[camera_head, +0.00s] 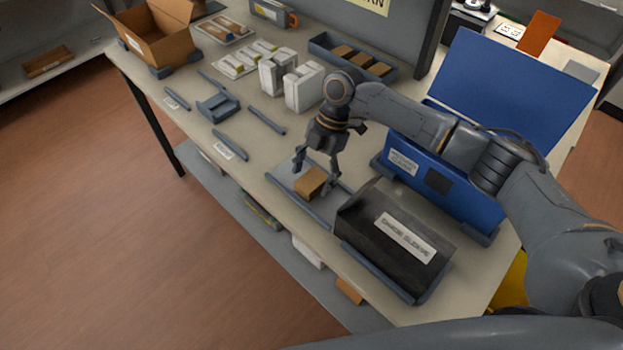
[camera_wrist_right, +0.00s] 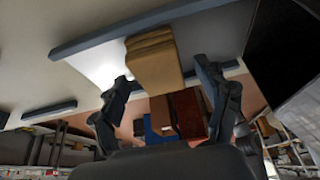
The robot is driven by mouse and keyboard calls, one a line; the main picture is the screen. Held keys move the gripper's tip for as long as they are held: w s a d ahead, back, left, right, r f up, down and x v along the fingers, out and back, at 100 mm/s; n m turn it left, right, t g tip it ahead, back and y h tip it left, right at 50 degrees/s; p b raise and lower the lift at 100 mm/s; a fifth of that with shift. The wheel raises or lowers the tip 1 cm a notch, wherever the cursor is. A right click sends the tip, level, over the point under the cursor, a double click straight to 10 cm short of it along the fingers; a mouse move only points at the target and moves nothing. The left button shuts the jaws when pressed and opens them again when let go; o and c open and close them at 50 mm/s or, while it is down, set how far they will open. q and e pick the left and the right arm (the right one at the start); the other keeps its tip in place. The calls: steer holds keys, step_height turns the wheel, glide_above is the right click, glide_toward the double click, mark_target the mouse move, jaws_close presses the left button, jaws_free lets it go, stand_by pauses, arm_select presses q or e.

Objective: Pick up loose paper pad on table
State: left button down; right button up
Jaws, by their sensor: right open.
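The loose paper pad (camera_head: 311,182) is a small brown block. It lies on a pale sheet (camera_head: 285,177) between grey-blue rails near the table's front edge. In the right wrist view the pad (camera_wrist_right: 152,62) shows as a layered tan stack between the fingers. My right gripper (camera_head: 317,175) is open and points down at the pad, with a finger to either side of it. In the wrist view the fingertips (camera_wrist_right: 163,72) stand apart, and I cannot tell whether either touches the pad. My left gripper is not in view.
A black box labelled as a sleeve (camera_head: 390,238) stands close to the right of the pad. A blue bin (camera_head: 440,185) is behind it. White boxes (camera_head: 303,88), a grey-blue tray of brown blocks (camera_head: 318,45) and an open carton (camera_head: 160,40) stand further back.

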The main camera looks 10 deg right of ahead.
steer(key=shift+s+a+f, duration=0.1)
steer(key=shift+a+f, duration=0.05)
steer(key=shift+f, duration=0.4)
steer(key=c, duration=0.8)
steer(key=shift+c, duration=0.2)
steer(key=shift+r, duration=0.15)
